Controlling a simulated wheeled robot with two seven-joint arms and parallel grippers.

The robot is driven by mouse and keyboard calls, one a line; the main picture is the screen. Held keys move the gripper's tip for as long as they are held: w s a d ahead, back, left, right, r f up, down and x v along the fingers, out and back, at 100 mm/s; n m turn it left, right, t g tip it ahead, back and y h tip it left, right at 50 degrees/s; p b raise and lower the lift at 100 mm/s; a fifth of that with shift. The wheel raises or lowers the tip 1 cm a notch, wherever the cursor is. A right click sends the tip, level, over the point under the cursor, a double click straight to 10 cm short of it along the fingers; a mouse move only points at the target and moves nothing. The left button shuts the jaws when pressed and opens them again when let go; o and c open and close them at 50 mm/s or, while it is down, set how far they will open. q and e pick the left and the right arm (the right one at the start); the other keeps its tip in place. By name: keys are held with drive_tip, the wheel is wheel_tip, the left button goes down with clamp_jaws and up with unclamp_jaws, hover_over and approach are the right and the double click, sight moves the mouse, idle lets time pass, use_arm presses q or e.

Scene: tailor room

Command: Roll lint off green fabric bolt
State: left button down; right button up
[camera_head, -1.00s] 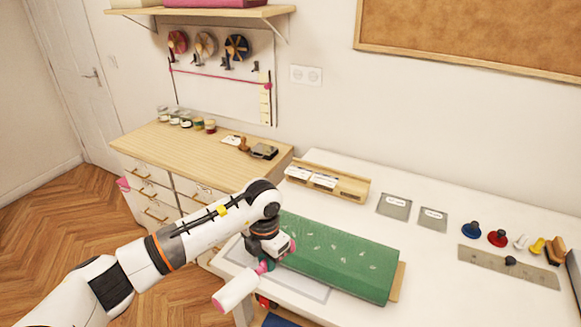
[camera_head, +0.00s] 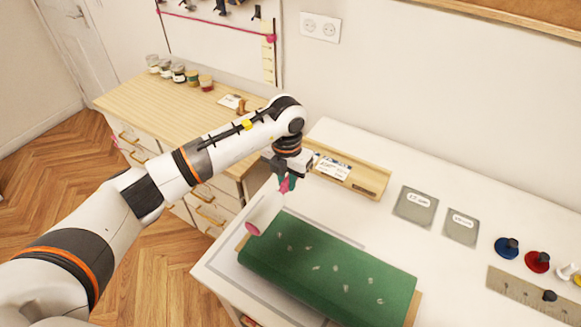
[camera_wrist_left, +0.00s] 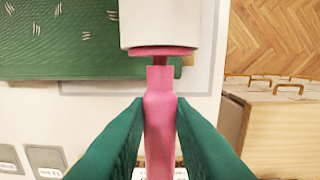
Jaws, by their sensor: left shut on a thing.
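The green fabric bolt (camera_head: 330,275) lies on the white table with several pale lint bits on its top. My left gripper (camera_head: 287,184) is above the table behind the bolt's left end. It is shut on the pink handle of the lint roller (camera_head: 263,214), whose white cylinder has pink ends. In the left wrist view, the green fingertips (camera_wrist_left: 160,125) clasp the pink handle, and the white roller (camera_wrist_left: 175,22) overlaps the edge of the bolt (camera_wrist_left: 70,45). I cannot tell whether the roller touches the fabric. My right gripper is not in view.
A wooden tray with cards (camera_head: 350,176) stands behind the bolt. Grey labelled plates (camera_head: 415,207), blue and red knobbed pieces (camera_head: 507,247) and a ruler strip (camera_head: 530,296) lie to the right. A wooden drawer cabinet (camera_head: 150,105) adjoins at the left.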

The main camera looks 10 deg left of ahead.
sight(287, 192)
use_arm(q)
drive_tip(key=shift+s+f+b, duration=0.45)
drive_tip(key=shift+f+b, duration=0.05)
drive_tip(key=shift+f, duration=0.3)
drive_tip(key=shift+w+f+b, duration=0.2)
drive_tip(key=shift+f+b, duration=0.15)
drive_tip(key=shift+f, duration=0.3)
drive_tip(key=shift+w+f+b, duration=0.15)
drive_tip(key=shift+f+b, duration=0.15)
drive_tip(key=shift+f, duration=0.3)
drive_tip(key=shift+s+f, duration=0.1)
drive_tip(key=shift+f, duration=0.2)
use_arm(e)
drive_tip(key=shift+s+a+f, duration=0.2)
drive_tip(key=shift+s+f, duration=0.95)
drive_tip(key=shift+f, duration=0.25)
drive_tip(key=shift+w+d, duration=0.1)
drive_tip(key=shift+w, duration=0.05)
use_arm(q)
drive_tip(key=shift+f+b, duration=0.25)
drive_tip(key=shift+b, duration=0.1)
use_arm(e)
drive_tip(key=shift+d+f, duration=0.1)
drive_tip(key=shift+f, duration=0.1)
use_arm(q)
drive_tip(key=shift+f+b, duration=1)
drive_tip(key=shift+f, duration=0.15)
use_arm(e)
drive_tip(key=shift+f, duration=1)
